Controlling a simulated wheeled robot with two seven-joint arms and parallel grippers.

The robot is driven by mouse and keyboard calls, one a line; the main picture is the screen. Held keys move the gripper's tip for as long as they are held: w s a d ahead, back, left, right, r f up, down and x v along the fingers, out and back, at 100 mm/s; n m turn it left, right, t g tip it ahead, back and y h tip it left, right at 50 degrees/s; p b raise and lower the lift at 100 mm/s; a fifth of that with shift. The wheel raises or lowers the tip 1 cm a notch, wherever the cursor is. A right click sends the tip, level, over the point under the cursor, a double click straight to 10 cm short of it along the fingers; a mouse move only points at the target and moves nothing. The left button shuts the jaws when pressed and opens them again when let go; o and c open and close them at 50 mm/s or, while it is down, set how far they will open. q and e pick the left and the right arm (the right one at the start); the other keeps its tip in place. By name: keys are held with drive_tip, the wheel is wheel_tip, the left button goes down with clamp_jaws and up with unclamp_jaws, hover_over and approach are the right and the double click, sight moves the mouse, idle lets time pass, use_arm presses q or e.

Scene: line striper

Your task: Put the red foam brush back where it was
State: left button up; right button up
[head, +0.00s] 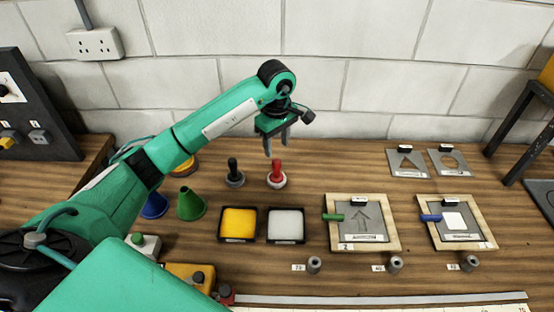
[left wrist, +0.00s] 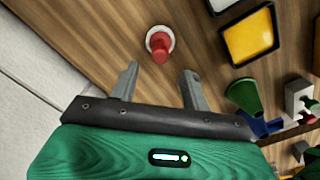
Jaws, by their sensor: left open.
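The red foam brush (head: 277,169) stands upright in a round pale holder (head: 277,182) behind the paint trays. It also shows in the left wrist view (left wrist: 158,46), just beyond the fingertips. My left gripper (head: 276,144) is open and empty, above the brush and apart from it. In the left wrist view the two fingers (left wrist: 158,72) are spread with the brush beyond the gap between them. My right gripper is not in view.
A black brush (head: 233,170) stands left of the red one. Yellow (head: 239,224) and white (head: 286,225) trays lie in front. Green (head: 191,203) and blue (head: 154,205) cones are at left. Framed stencil boards (head: 391,231) lie at right. A tiled wall is behind.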

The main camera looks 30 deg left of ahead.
use_arm(q)
drive_tip(key=shift+r+b, duration=0.45)
drive_tip(key=shift+r, duration=1.45)
